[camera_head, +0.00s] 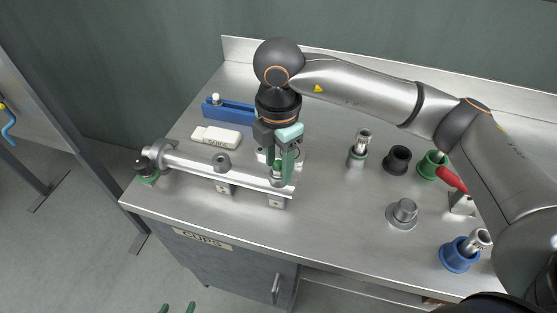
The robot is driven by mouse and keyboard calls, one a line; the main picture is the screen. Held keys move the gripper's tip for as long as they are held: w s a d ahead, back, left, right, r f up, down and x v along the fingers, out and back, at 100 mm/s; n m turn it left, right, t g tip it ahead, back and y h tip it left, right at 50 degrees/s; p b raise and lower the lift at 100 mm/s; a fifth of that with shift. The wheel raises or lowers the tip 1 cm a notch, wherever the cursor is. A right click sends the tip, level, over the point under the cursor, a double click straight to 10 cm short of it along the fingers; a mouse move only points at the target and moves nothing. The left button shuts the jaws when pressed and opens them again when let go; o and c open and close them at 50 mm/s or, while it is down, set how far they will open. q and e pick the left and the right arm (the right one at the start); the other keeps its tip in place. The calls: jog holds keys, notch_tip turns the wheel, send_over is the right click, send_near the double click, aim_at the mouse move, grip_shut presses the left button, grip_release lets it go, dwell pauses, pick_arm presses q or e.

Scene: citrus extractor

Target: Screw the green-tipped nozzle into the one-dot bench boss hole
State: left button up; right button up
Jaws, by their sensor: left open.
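My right gripper (279,172) points down over the right end of the metal tube (205,168). Its teal fingers hide what is between and just behind them, so I cannot tell whether it holds anything. My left gripper (178,308) shows only as two green fingertips at the bottom edge, apart, with nothing seen between them. A metal nozzle (362,142) stands upright in a grey-green holder (357,160). Another metal nozzle (478,239) leans in a blue cup (458,258). I cannot make out a green tip or a one-dot boss mark.
A black cup (397,160), a green cup (428,168), a red-handled tool (450,179) and a steel stepped cylinder (402,214) stand at right. A blue block (237,113) and white box (217,138) lie behind the tube. The front middle of the bench (310,230) is clear.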

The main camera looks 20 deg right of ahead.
jog(key=n, duration=0.5)
jog(key=shift+n, duration=0.4)
jog(key=n, duration=0.6)
jog(key=c, duration=0.7)
jog(key=m, duration=0.5)
jog(key=shift+c, duration=0.2)
jog(key=m, duration=0.6)
jog(key=shift+m, duration=0.4)
jog(key=o, duration=0.7)
jog(key=shift+o, duration=0.2)
